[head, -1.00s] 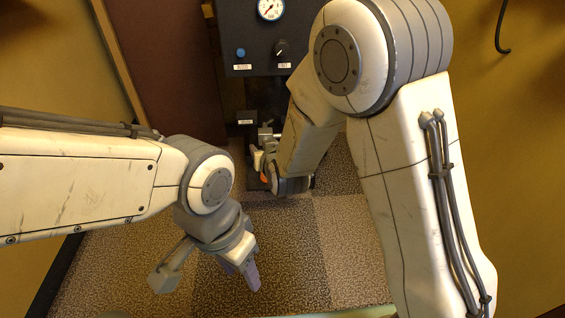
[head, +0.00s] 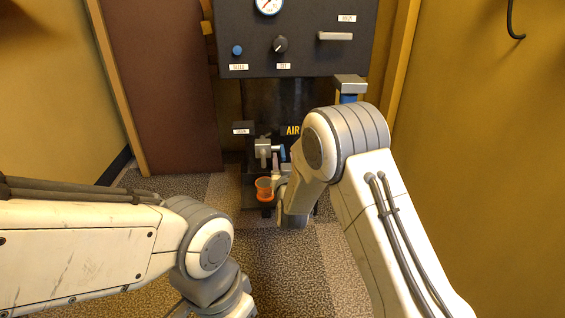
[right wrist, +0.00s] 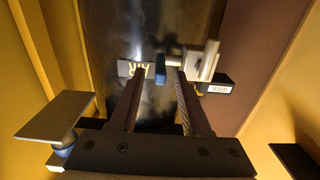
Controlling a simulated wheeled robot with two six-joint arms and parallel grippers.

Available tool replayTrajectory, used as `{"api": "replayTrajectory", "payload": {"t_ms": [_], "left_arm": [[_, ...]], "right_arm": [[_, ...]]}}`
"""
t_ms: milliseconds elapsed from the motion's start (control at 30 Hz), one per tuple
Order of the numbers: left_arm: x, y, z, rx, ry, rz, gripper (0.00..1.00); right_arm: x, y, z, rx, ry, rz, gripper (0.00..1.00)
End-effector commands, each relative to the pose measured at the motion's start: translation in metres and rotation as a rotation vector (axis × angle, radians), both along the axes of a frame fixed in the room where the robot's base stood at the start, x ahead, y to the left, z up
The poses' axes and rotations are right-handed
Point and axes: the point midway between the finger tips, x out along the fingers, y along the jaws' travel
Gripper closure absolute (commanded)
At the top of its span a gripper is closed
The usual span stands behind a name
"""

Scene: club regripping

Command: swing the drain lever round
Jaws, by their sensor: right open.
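The drain lever shows in the head view as a short bar with a blue grip (head: 282,153), beside its grey metal valve body (head: 263,149) low on the dark machine. I see no contact. My left arm's wrist is at the bottom of the head view, its fingers cut off.
An orange cup (head: 264,187) stands below the valve, close to my right gripper. Above is the dark control panel (head: 300,62) with a gauge, blue button, knob and pale handle. A small drain label (right wrist: 217,89) is beside the valve. Carpet in front is clear.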

Motion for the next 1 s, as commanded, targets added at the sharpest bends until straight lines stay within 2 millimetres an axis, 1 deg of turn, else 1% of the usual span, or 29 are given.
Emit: {"api": "replayTrajectory", "payload": {"t_ms": [33,200,333,533,567,600,667,700,1000], "left_arm": [[0.0,0.0,-0.009,0.0,0.0,0.0,0.5],[0.0,0.0,-0.015,0.0,0.0,0.0,0.5],[0.0,0.0,-0.016,0.0,0.0,0.0,0.5],[0.0,0.0,-0.015,0.0,0.0,0.0,0.5],[0.0,0.0,-0.015,0.0,0.0,0.0,0.5],[0.0,0.0,-0.015,0.0,0.0,0.0,0.5],[0.0,0.0,-0.015,0.0,0.0,0.0,0.5],[0.0,0.0,-0.015,0.0,0.0,0.0,0.5],[0.0,0.0,-0.015,0.0,0.0,0.0,0.5]], "right_arm": [[0.008,-0.001,-0.003,0.001,-0.003,-0.001,0.53],[0.024,0.0,-0.001,0.0,-0.001,0.0,0.53],[0.028,0.0,0.0,0.0,0.0,0.0,0.53],[0.028,0.0,0.001,-0.001,0.001,0.001,0.53],[0.028,0.0,0.001,-0.001,0.001,0.001,0.6],[0.028,0.0,0.001,-0.001,0.001,0.001,0.75],[0.027,0.0,0.0,-0.001,0.001,0.001,0.98],[0.027,0.0,0.0,-0.001,0.001,0.001,1.0],[0.027,0.0,0.0,0.0,0.001,0.0,1.0]]}}
